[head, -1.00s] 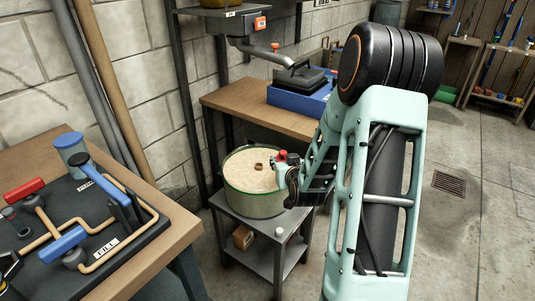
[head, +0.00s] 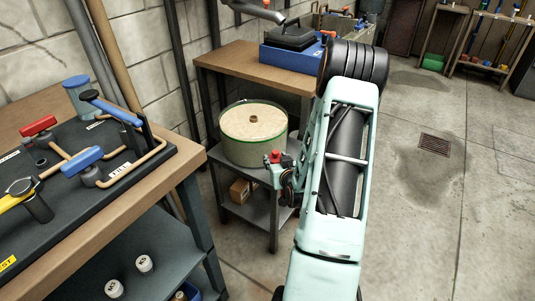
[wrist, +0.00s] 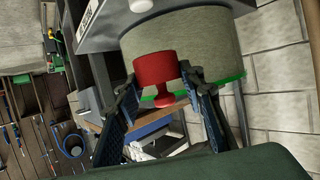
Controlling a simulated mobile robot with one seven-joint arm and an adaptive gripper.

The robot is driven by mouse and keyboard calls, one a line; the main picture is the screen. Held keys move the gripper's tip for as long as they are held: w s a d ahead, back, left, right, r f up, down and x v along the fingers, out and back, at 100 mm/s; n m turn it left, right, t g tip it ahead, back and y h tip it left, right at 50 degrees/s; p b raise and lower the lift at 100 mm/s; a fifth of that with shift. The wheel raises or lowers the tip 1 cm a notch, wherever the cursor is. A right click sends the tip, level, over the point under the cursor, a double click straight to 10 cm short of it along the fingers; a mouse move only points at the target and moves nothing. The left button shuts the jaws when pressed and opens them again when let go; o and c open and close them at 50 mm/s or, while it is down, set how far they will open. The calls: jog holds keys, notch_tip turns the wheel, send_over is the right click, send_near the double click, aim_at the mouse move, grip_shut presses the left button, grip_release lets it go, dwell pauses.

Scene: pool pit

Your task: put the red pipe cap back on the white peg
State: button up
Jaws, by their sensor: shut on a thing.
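The red pipe cap (head: 273,157) is held by my gripper (head: 278,168), in front of the drum on the small metal stand. In the wrist view the red cap (wrist: 156,70) sits between the two fingertips (wrist: 158,83), with a narrow red stem and knob on its near side. My gripper is shut on it, and the cap is clear of the bench. A small white round piece (wrist: 140,5) on the stand top shows at the wrist view's upper edge; I cannot tell whether it is the white peg. In the head view my gripper may hide it.
The sand-coloured drum (head: 240,150) stands on the stand. The bench (head: 150,187) at left carries a black pipe board (head: 85,210) with blue, red and yellow handles. White round pieces (head: 144,263) lie on its lower shelf. The floor (head: 420,220) at right is open.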

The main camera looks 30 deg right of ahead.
jog(key=shift+s+a+f, duration=0.15)
jog(key=shift+s+f, duration=0.1)
jog(key=shift+f, duration=0.3)
jog(key=shift+f+b, duration=1.85)
jog(key=shift+f, duration=0.9)
jog(key=shift+b, duration=0.45)
jog(key=shift+f+b, duration=0.65)
jog(key=o, duration=0.9)
jog(key=shift+p+v, duration=0.65)
jog(key=shift+v, duration=4.85)
jog(key=shift+w+r, duration=0.1)
